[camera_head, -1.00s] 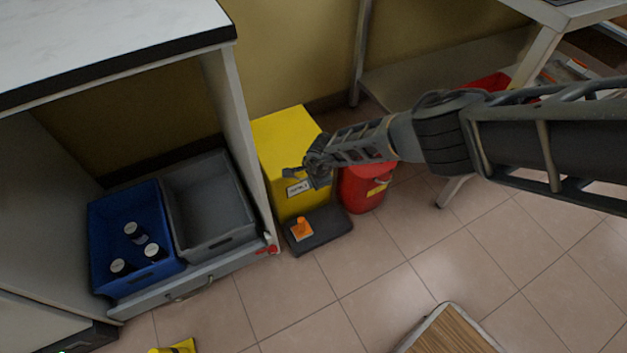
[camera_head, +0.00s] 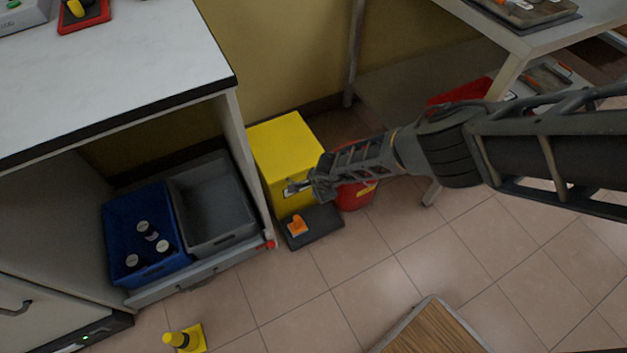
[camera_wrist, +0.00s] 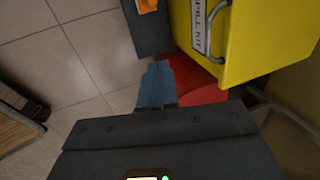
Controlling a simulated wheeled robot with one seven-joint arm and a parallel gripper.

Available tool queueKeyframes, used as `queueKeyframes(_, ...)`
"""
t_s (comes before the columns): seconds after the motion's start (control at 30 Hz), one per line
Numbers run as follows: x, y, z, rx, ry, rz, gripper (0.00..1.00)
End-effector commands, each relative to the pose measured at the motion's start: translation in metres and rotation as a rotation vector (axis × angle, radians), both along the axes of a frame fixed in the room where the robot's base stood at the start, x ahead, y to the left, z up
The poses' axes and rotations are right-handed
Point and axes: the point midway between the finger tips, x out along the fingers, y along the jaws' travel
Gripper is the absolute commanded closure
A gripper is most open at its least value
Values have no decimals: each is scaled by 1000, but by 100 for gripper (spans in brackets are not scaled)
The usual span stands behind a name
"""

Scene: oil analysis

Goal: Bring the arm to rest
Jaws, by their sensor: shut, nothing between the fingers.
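My gripper (camera_head: 305,186) is at the end of my arm, which reaches in from the right in the head view. It is in front of the yellow spill kit box (camera_head: 285,150), in mid-air above the floor. In the wrist view my gripper's fingers (camera_wrist: 157,84) are together with nothing between them. The spill kit box (camera_wrist: 240,40) stands close by on the right there, with a label and a handle. A red round container (camera_head: 354,194) is partly hidden behind my arm.
A dark pedal base (camera_head: 325,228) with an orange piece lies before the yellow box. A blue bin (camera_head: 118,222) with several bottles and an empty grey bin (camera_head: 243,222) sit in a pulled-out drawer at left. A wooden-topped piece (camera_head: 430,335) stands at the bottom. Tiled floor is clear between.

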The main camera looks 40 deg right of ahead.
Motion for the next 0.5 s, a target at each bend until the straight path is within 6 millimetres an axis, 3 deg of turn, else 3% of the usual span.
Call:
queueKeyframes(0.2, -17, 3, 9, 0, 1, 1, 100)
queueKeyframes(0.5, -22, 5, 8, 0, 0, 0, 100)
